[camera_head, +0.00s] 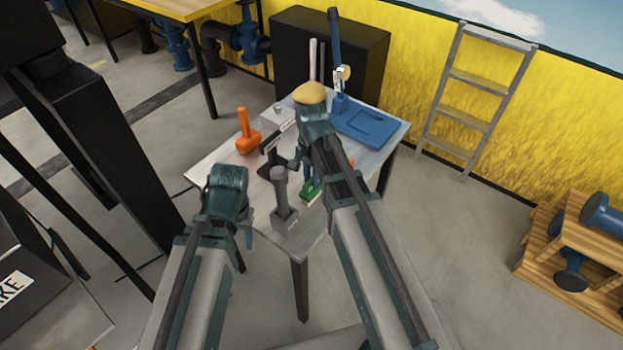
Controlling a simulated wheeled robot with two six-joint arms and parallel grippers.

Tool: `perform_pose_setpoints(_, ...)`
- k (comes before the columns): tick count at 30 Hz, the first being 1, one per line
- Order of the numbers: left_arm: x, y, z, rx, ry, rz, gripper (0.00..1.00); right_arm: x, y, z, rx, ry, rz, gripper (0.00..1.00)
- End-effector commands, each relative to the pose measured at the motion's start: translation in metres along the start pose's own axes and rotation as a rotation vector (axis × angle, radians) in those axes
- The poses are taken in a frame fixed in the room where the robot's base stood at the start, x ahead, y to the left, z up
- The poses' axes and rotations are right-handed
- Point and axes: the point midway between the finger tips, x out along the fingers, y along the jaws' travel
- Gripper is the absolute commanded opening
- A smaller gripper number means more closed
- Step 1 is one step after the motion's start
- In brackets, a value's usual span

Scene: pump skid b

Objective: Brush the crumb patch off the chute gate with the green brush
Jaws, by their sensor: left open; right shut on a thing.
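The green brush (311,191) shows low beside my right arm, near the front right of the grey table (212,176), with its pale underside facing down. My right gripper (304,166) is shut on the brush; my own wrist and arm hide most of the grip. I cannot tell whether the brush touches the table. My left gripper (242,228) is open and empty, off the table's front left edge. I cannot tell which fixture is the chute gate, and no crumb patch is visible; my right arm covers part of the tabletop.
A grey upright post on a labelled base (284,210) stands at the table's front. An orange mallet-shaped thing (247,140), a grey box (278,117), a blue tray (372,126) and a tall blue lever (335,45) are farther back. A ladder (472,95) leans behind right.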

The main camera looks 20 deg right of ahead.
Motion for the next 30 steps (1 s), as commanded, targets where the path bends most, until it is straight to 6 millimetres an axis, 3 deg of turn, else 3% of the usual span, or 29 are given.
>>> perform_pose_setpoints(15, 0.0053, 0.0005, -0.0003, 0.0, 0.0, 0.0, 0.5, 0.0054, 0.0, 0.0, 0.0, 0.0, 0.0, 0.0)
perform_pose_setpoints(16, 0.0049, 0.0005, -0.0003, 0.0, 0.0, 0.0, 0.5, 0.0049, 0.0, 0.0, 0.0, 0.0, 0.0, 0.25)
perform_pose_setpoints(21, 0.0046, 0.0004, -0.0003, 0.0, 0.0, 0.0, 0.5, 0.0046, 0.0, 0.0, 0.0, 0.0, 0.0, 0.56)
perform_pose_setpoints(30, 0.0043, 0.0004, -0.0003, 0.0, 0.0, 0.0, 0.5, 0.0043, 0.0, 0.0, 0.0, 0.0, 0.0, 0.57)
